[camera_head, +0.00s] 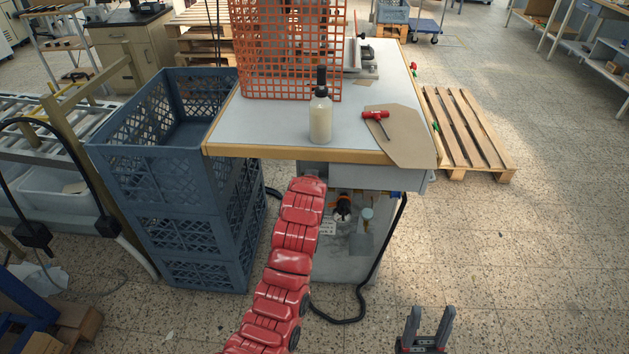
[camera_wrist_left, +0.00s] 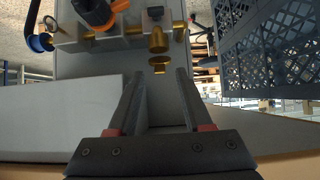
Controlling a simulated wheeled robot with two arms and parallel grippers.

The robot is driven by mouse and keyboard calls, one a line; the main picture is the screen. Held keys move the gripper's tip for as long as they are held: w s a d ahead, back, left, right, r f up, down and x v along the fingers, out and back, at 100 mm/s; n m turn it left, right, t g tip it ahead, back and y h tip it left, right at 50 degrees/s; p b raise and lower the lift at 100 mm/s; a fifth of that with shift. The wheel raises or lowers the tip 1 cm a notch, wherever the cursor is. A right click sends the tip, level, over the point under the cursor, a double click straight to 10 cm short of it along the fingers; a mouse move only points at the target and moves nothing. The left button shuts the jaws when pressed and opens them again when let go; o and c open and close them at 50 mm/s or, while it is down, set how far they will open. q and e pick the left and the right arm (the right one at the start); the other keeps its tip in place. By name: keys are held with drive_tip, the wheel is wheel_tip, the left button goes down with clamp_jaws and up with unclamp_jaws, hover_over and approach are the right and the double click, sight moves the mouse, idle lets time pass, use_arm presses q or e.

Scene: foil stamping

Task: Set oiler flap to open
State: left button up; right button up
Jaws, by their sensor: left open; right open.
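In the left wrist view a small brass cup (camera_wrist_left: 157,42) sits on the machine's pipework. A thin brass disc with a tab (camera_wrist_left: 157,61), which looks like the oiler flap, shows just beside the cup's end. I cannot tell whether the flap is open or closed. My left gripper (camera_wrist_left: 160,76) is open and empty, with its fingertips pointing at the flap and a little short of it. In the head view the left gripper is hidden under the table edge at the end of my red arm. My right gripper (camera_head: 427,330) is open and empty, low over the floor.
An orange-and-black knob (camera_wrist_left: 92,12) is beside the brass cup. Blue crates (camera_head: 185,208) stand stacked left of the table. The table (camera_head: 265,125) carries a bottle (camera_head: 320,118), a red-handled tool (camera_head: 376,116) and an orange mesh guard (camera_head: 285,50). A black hose (camera_head: 368,285) hangs below.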

use_arm(q)
drive_tip(key=b+v, duration=0.1)
drive_tip(key=v, duration=1.4)
drive_tip(key=shift+b, duration=0.3)
